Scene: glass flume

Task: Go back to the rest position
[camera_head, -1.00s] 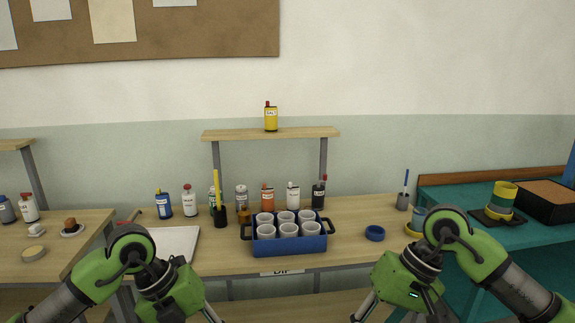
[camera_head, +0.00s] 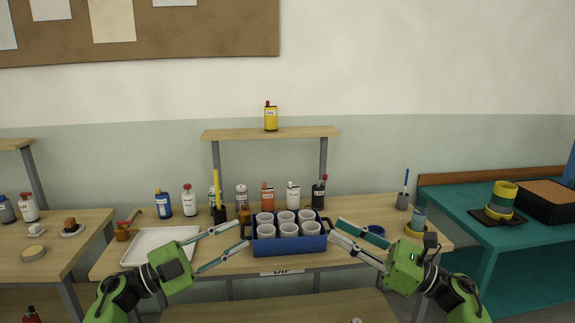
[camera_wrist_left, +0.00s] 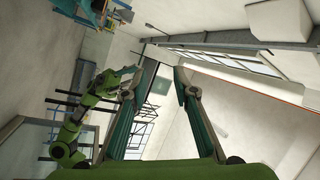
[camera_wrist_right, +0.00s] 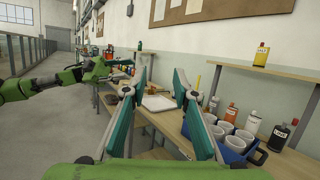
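My left gripper (camera_head: 242,236) is open and empty, its fingers pointing right in the head view. Its tips overlap the left end of the blue caddy (camera_head: 290,246). In the left wrist view the left gripper (camera_wrist_left: 165,74) has nothing between its fingers, only wall and ceiling behind. My right gripper (camera_head: 334,229) is open and empty, pointing left, its tips overlapping the caddy's right end. In the right wrist view the right gripper (camera_wrist_right: 161,73) has bare space between its fingers, and the caddy shows to their right. Contact with the caddy cannot be told from the head view.
The caddy holds several white cups (camera_head: 286,230) on the wooden table (camera_head: 350,208). A white tray (camera_head: 140,250) lies left, bottles (camera_head: 267,196) stand behind. A teal table (camera_head: 480,235) stands right.

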